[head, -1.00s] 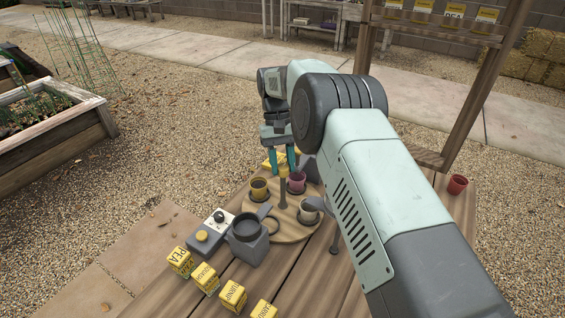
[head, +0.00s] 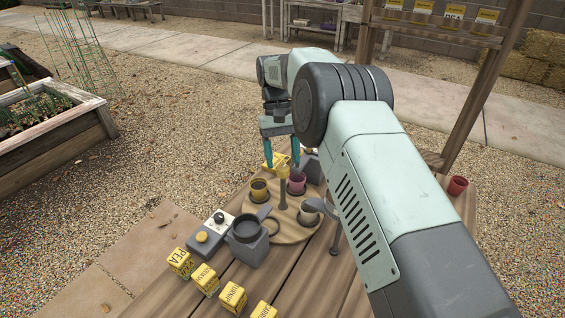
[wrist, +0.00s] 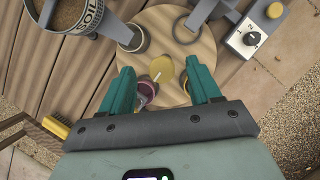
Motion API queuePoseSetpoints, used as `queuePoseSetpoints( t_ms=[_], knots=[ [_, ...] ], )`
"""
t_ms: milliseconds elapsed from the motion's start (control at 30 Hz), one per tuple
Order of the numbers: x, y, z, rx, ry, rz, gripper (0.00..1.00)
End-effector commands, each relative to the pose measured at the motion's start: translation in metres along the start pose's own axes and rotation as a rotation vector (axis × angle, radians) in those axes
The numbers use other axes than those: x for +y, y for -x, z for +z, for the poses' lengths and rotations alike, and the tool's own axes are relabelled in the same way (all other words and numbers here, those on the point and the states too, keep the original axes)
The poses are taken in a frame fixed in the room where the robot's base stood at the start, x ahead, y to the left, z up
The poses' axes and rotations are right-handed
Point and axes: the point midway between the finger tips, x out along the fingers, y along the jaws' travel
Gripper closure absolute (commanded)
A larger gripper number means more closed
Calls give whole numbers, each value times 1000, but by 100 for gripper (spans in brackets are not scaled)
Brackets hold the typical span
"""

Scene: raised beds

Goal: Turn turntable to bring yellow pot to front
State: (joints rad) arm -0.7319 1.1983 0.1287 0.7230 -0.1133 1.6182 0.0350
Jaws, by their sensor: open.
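The round wooden turntable (head: 278,232) sits on the plank table with a central post (head: 283,193) topped by a yellow knob (wrist: 163,68). The yellow pot (head: 259,188) stands on its far left, the magenta pot (head: 297,183) at the far side, and a pale pot (head: 307,214) at the near right. My gripper (head: 282,157) is open and empty, above the turntable's far side. In the wrist view the knob lies between and beyond the fingertips (wrist: 162,82). The magenta pot (wrist: 147,89) and yellow pot (wrist: 187,86) are partly hidden by the fingers.
Yellow seed boxes (head: 205,279) line the near left. A soil container (wrist: 88,14) shows in the wrist view. A red pot (head: 457,186) stands far right.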

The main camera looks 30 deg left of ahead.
Motion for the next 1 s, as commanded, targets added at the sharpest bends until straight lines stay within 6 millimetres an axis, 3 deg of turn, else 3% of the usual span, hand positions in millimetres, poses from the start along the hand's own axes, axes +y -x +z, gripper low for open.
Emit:
queuePoseSetpoints(
  t_ms=[200, 400, 1000],
  knots=[
    [0, 41, 16, 5, 0, 0, 37],
    [0, 61, 25, 2, 0, 0, 37],
    [1, 65, 27, 3, -1, 0, 37]
  ],
)
